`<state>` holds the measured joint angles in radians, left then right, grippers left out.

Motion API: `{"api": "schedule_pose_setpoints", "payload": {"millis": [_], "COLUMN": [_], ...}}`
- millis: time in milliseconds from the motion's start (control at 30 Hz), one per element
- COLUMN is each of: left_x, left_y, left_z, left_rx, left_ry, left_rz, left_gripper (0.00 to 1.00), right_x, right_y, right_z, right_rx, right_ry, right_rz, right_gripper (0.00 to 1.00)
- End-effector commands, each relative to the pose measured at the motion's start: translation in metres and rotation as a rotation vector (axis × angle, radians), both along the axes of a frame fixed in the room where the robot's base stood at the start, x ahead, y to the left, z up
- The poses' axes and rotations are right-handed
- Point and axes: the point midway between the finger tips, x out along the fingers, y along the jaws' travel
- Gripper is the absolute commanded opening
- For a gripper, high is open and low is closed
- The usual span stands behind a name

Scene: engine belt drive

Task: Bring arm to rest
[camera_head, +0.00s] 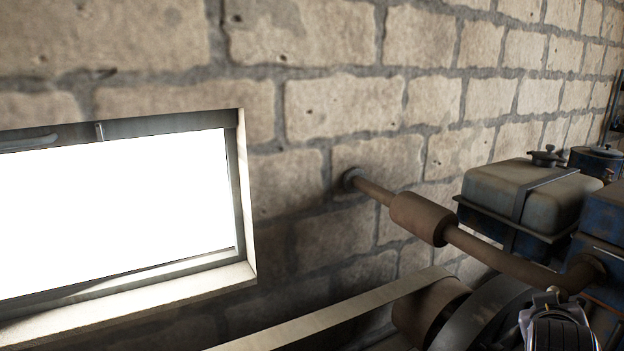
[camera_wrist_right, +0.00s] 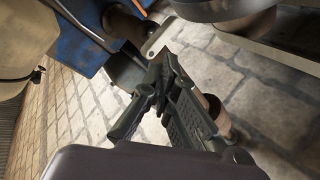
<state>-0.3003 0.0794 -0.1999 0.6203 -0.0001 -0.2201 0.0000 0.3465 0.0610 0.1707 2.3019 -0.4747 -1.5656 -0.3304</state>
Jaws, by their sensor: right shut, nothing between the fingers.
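My right gripper (camera_wrist_right: 158,82) shows in the right wrist view, with its dark ribbed fingers together and nothing between them. Its tips are close to a blue and dark metal part of the engine, and I cannot tell whether they touch. In the head view a grey and black piece of my right arm (camera_head: 555,322) shows at the bottom right, in front of the blue engine (camera_head: 606,255). A pale flat belt (camera_head: 335,314) runs from the bottom edge to the dark flywheel (camera_head: 492,308) area. My left gripper is not in view.
A rusty exhaust pipe with a muffler (camera_head: 420,218) reaches from the stone wall (camera_head: 330,105) to the engine. A weathered tank (camera_head: 520,192) sits behind it. A bright window (camera_head: 115,210) is at the left. A rounded metal part (camera_wrist_right: 225,12) lies beyond the fingers.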

Motion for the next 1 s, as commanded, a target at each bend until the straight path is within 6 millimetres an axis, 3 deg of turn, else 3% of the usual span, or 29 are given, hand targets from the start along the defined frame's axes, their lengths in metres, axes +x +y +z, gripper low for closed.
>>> {"api": "schedule_pose_setpoints", "payload": {"millis": [33, 100, 300, 500, 800, 1000], "left_x": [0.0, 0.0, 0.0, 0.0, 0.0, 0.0], "left_y": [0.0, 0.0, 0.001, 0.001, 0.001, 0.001], "left_z": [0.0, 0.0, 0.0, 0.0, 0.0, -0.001], "left_rx": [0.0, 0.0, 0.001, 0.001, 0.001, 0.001], "left_ry": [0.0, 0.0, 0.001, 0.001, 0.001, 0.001], "left_rz": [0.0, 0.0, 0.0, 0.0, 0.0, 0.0], "left_gripper": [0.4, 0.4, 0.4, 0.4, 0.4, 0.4], "right_x": [-0.009, -0.023, -0.092, -0.161, -0.25, -0.232], "right_y": [0.017, 0.041, 0.109, 0.156, 0.206, 0.206], "right_z": [-0.037, -0.081, -0.191, -0.248, -0.292, -0.351], "right_rx": [0.023, 0.069, 0.24, 0.388, 0.568, 0.562], "right_ry": [0.063, 0.137, 0.354, 0.512, 0.694, 0.709], "right_rz": [0.047, 0.111, 0.256, 0.326, 0.369, 0.362], "right_gripper": [0.0, 0.0, 0.0, 0.0, 0.0, 0.0]}}
